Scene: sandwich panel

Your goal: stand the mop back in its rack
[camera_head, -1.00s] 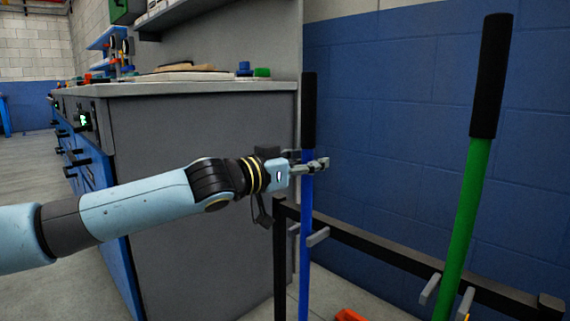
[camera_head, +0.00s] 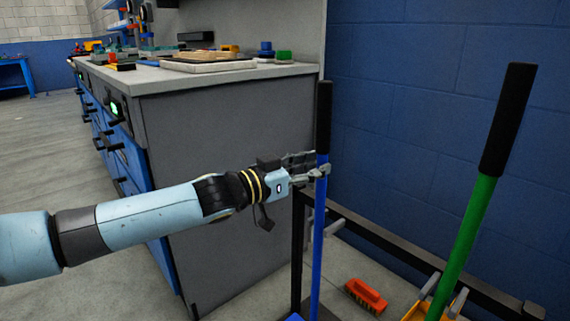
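A long blue handle with a black grip (camera_head: 322,118), taken as the mop (camera_head: 318,235), stands nearly upright at the left end of the black rack (camera_head: 385,238). A bit of blue shows at its foot, cut off by the bottom edge. My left gripper (camera_head: 318,171) reaches in from the left. Its fingers are closed around the handle just below the black grip. The handle passes in front of the rack, beside a grey hook (camera_head: 335,227); I cannot tell whether it touches the hook. My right gripper is out of view.
A green handle with a black grip (camera_head: 470,225) leans at the rack's right, near a yellow item (camera_head: 418,312). A grey workbench (camera_head: 235,150) stands left; a blue wall (camera_head: 420,110) is behind.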

